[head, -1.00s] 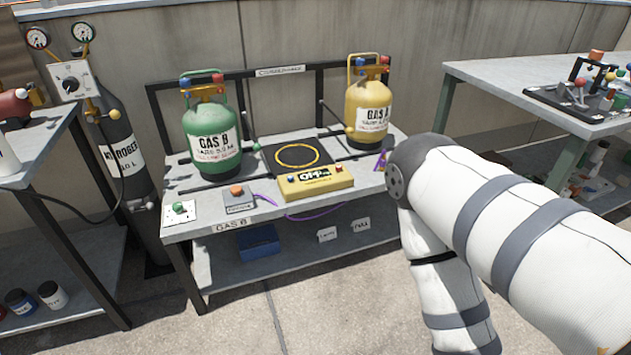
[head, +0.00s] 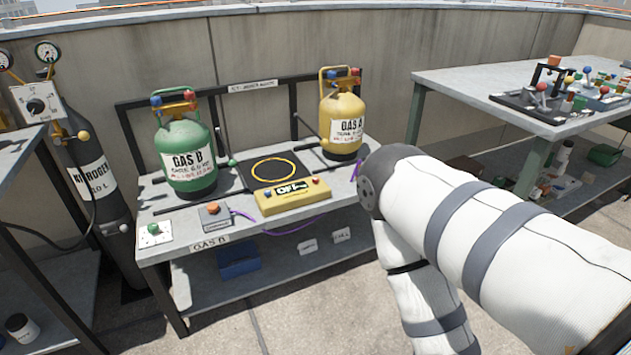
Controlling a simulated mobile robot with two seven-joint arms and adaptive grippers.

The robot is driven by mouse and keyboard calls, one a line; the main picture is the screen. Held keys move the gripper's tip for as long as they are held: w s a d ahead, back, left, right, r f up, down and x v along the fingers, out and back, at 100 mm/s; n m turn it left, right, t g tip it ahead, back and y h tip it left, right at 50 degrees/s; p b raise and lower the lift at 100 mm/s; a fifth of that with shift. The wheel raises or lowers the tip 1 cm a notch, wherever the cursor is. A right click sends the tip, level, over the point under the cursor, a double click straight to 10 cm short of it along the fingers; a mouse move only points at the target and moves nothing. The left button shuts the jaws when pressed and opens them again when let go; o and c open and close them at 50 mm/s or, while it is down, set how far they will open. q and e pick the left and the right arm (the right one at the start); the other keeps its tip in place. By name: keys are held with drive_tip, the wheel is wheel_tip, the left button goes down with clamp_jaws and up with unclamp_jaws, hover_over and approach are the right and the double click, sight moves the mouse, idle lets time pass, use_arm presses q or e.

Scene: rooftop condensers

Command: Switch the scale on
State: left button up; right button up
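The scale has a black platform (head: 262,168) with a yellow ring on it and a yellow control box (head: 291,197) in front. The box has a dark display with lettering that looks like "OFF", a blue button at its left and a red one at its right. The platform is bare. The scale stands on the grey bench (head: 222,228), between a green cylinder labelled GAS B and a yellow cylinder. One of my arms, in a white sleeve with grey bands, reaches in from the right, its elbow near the bench's right end. Neither gripper shows.
The green cylinder (head: 187,165) stands left of the scale, the yellow cylinder (head: 342,122) behind right. A small box with an orange button (head: 213,209) and a white plate with a green knob (head: 154,231) lie at the front left. A second table (head: 460,82) stands at right.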

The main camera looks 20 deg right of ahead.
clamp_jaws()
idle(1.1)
